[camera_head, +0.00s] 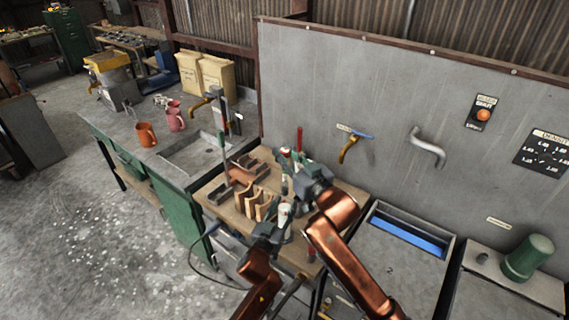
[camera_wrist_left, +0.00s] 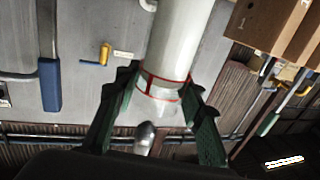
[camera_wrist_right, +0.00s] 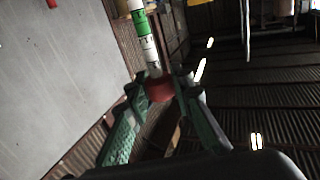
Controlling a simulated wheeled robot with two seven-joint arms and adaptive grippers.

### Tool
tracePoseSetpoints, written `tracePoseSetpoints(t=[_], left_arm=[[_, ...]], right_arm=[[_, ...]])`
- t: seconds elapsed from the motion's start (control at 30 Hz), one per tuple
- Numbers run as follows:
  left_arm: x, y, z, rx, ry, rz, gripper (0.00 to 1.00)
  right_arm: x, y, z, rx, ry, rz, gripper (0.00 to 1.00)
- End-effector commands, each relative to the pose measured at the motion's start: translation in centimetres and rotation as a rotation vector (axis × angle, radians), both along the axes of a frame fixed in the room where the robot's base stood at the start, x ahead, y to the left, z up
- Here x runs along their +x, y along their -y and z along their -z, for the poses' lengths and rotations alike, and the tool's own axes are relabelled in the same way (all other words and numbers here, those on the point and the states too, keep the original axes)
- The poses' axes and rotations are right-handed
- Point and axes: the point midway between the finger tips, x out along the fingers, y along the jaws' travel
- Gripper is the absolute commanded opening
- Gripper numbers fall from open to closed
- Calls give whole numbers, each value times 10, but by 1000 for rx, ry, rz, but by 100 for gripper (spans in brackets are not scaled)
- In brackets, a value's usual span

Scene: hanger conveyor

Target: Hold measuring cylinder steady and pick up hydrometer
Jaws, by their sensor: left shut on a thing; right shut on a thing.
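The measuring cylinder (camera_wrist_left: 178,45) is a pale, wide tube with red rings in the left wrist view. My left gripper (camera_wrist_left: 160,95) is shut around it, with a green finger on each side. In the head view my left gripper (camera_head: 283,217) is low at the front of the wooden bench top. The hydrometer (camera_wrist_right: 143,35) shows in the right wrist view as a thin stem with green and white bands and dark marks. My right gripper (camera_wrist_right: 160,90) is shut on its red part. In the head view my right gripper (camera_head: 300,182) is above and behind the left, partly hiding the things there.
A wooden rack (camera_head: 262,202) stands left of the grippers on the bench. A blue-lined basin (camera_head: 408,238) is at the right. A tap (camera_head: 349,148) juts from the grey wall panel (camera_head: 330,75) behind.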

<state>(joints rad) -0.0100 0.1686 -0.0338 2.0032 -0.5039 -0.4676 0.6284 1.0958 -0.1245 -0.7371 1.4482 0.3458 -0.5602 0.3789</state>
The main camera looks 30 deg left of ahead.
Motion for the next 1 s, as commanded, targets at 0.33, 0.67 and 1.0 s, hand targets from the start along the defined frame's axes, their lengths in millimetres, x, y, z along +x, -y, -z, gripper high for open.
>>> tracePoseSetpoints(t=[0.33,0.67,1.0], left_arm=[[0,0,1,0,-2,-1,39],[0,0,0,0,-1,0,57],[-11,2,1,0,-2,0,57]], right_arm=[[0,0,-3,0,0,0,0],[0,0,-3,1,0,0,0],[0,0,-3,1,0,0,0]])
